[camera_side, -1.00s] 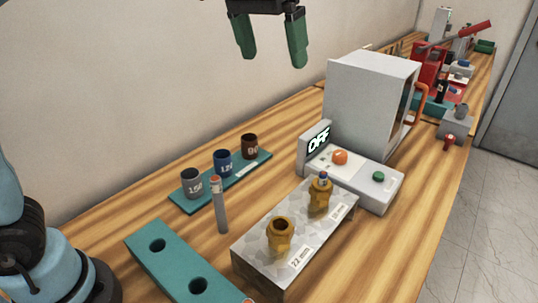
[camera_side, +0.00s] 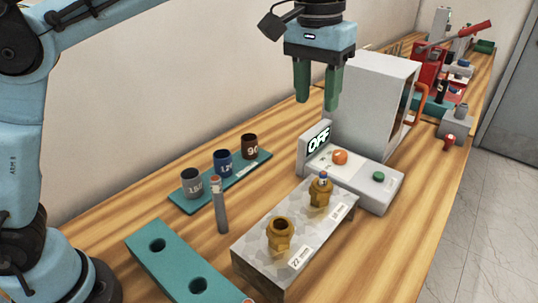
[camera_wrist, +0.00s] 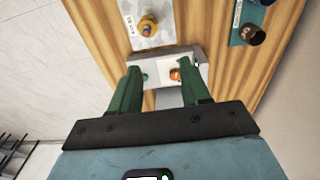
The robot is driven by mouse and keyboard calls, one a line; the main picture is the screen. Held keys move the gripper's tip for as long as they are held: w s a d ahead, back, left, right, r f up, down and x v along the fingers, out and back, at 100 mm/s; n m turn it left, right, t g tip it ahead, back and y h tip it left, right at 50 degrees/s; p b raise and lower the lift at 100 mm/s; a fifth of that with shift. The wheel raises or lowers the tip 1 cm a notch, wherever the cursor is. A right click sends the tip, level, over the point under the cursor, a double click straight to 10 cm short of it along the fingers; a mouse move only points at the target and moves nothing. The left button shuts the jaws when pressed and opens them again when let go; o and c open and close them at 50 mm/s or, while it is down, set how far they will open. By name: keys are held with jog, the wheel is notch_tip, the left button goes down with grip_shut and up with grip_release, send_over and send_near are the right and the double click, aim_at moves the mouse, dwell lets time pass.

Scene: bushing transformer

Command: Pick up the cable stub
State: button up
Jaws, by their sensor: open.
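A grey upright cylinder with a copper-coloured top, which looks like a cable stub (camera_side: 220,206), stands beside the teal tray of cups in the side view. A second copper tip (camera_side: 248,300) shows at the bottom edge of the side view, mostly cut off. My gripper (camera_side: 318,104) is open and empty, pointing down, high above the bench and to the right of the upright stub. In the wrist view my gripper (camera_wrist: 160,76) has its green fingers apart with nothing between them, over the switch box. I cannot make out the upright stub in the wrist view.
A metal stand (camera_side: 262,248) holds two brass fittings. A teal block (camera_side: 178,262) with holes lies at front left. A teal tray (camera_side: 205,193) holds three cups. An OFF switch box (camera_side: 370,193) and grey cabinet (camera_side: 365,95) stand right; a red-handled tool (camera_side: 425,65) is behind.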

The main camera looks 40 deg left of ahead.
notch_tip(320, 180, down, 3)
jog(key=d, duration=0.3)
send_over(324, 173)
jog(key=shift+g, duration=0.4)
jog(key=f, duration=0.6)
jog(key=shift+w+a+f, duration=0.15)
jog(key=shift+a+f, duration=0.05)
jog(key=shift+f, duration=0.2)
jog(key=shift+d+f, duration=0.15)
jog(key=shift+f, duration=2.5)
grip_shut()
